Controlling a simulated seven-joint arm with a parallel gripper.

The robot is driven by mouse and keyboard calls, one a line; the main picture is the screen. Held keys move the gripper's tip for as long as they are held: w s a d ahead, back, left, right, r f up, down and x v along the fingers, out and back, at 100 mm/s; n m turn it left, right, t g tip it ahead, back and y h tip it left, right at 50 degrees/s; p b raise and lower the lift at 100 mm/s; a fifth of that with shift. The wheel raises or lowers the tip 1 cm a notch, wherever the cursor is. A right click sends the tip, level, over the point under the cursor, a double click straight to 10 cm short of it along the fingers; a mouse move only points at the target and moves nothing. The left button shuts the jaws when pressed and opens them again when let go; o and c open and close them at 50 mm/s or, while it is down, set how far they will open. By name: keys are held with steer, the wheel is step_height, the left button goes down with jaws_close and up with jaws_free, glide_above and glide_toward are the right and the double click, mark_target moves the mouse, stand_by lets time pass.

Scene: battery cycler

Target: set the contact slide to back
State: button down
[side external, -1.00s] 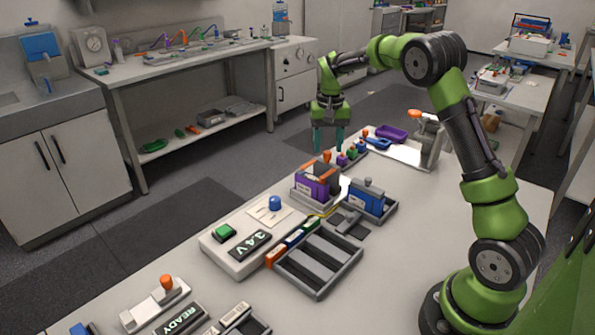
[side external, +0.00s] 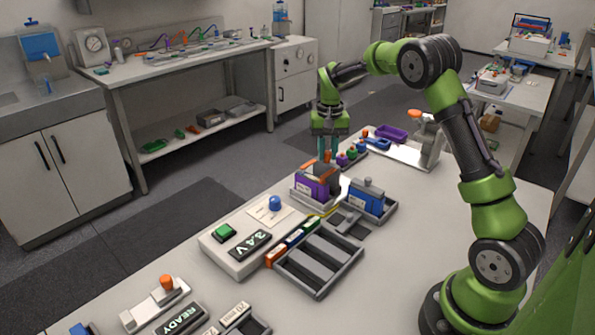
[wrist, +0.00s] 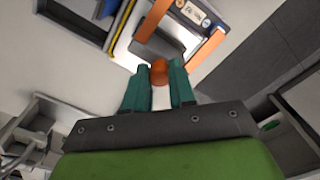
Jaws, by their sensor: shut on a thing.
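The contact slide's orange knob (wrist: 159,71) shows between my two teal fingertips in the wrist view. In the side view my gripper (side external: 327,154) points down on the knob at the top of the grey block behind the purple cell (side external: 312,185). My gripper (wrist: 163,75) is shut on the knob. The fingers partly hide the knob in the side view, and the slide's track under it is hidden. The purple cell stands in a grey holder with orange strips (wrist: 205,48).
A blue cell (side external: 366,198) in a grey tray stands close to the right of the holder.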

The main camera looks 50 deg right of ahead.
steer(key=shift+d, duration=2.85)
steer(key=c, duration=0.9)
jaws_free()
steer(key=shift+c, duration=0.2)
steer(key=shift+a, duration=0.1)
step_height(320, 180, up, 17)
